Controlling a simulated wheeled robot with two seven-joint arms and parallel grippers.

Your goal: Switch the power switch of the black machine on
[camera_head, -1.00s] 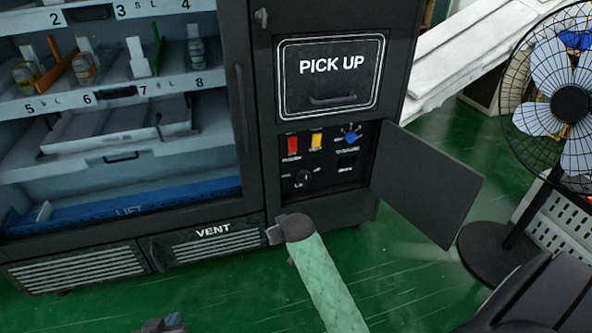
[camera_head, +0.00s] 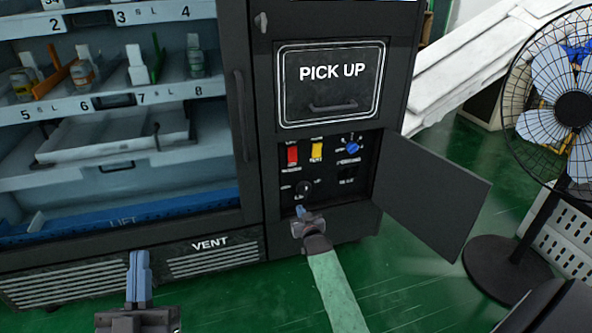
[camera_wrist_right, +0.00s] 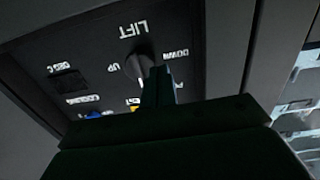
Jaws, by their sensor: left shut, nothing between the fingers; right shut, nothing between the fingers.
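The black machine (camera_head: 263,120) stands ahead with its small control panel (camera_head: 330,193) open at the lower right. The panel holds a red switch (camera_head: 292,155), a yellow switch (camera_head: 316,151), a blue knob (camera_head: 352,147) and a black knob (camera_head: 304,187). The switch labels are too small to read. My right gripper (camera_head: 300,211) is shut and empty, just below the panel's controls. In the right wrist view its fingertips (camera_wrist_right: 158,74) overlap the LIFT knob (camera_wrist_right: 137,66); contact cannot be told. My left gripper (camera_head: 139,260) is shut and empty, in front of the vent.
The open panel door (camera_head: 430,195) juts out to the right of the panel. A black fan (camera_head: 573,108) stands farther right. The PICK UP hatch (camera_head: 332,84) is shut above the panel. Green floor (camera_head: 400,290) is clear in front.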

